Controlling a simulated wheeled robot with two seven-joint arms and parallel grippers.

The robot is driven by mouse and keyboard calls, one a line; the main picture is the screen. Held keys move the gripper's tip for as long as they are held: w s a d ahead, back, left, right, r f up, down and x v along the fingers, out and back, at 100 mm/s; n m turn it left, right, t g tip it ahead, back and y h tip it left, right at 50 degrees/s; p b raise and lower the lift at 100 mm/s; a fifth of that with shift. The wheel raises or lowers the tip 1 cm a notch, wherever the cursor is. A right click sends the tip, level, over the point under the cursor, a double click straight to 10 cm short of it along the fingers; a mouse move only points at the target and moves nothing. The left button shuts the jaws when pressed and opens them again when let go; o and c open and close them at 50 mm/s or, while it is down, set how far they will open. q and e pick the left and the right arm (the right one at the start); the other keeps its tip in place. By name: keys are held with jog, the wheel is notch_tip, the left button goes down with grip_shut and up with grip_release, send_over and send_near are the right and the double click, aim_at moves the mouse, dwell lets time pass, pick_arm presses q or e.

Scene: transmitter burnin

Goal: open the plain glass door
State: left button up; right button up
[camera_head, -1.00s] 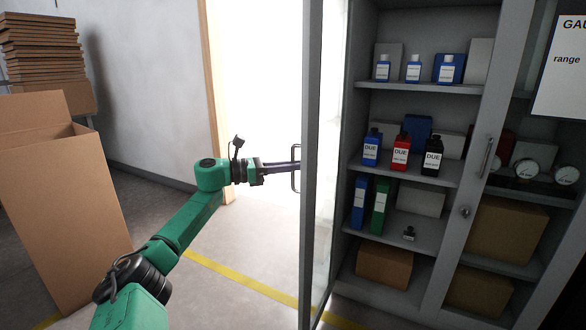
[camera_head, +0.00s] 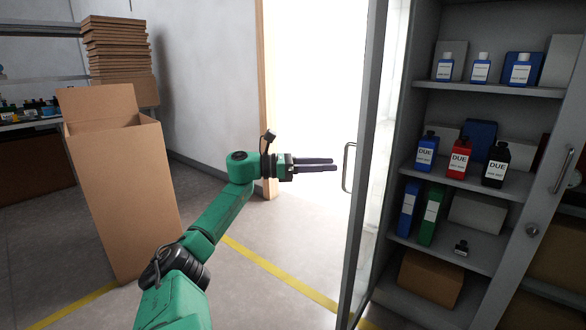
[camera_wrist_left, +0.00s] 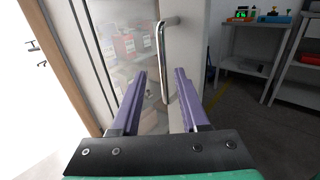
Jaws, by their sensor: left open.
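The plain glass door (camera_head: 366,165) of the grey cabinet stands swung open, seen nearly edge-on in the head view, with the shelves exposed to its right. Its metal bar handle (camera_head: 347,168) is on the side facing my left gripper (camera_head: 335,164). That gripper is open and empty, its fingers pointing at the handle with a small gap between. In the left wrist view the handle (camera_wrist_left: 161,58) shows upright just beyond and between the open fingertips (camera_wrist_left: 160,74), with the glass (camera_wrist_left: 115,45) behind. My right gripper is not in view.
The cabinet shelves (camera_head: 480,90) hold bottles, binders and boxes. The cabinet's other door, with its own handle (camera_head: 564,170), is at the right. A tall open carton (camera_head: 125,200) stands at the left. Floor between carton and door is clear.

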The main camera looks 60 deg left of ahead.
pick_arm(q)
jog(key=v, duration=0.9)
jog(key=shift+s, duration=0.2)
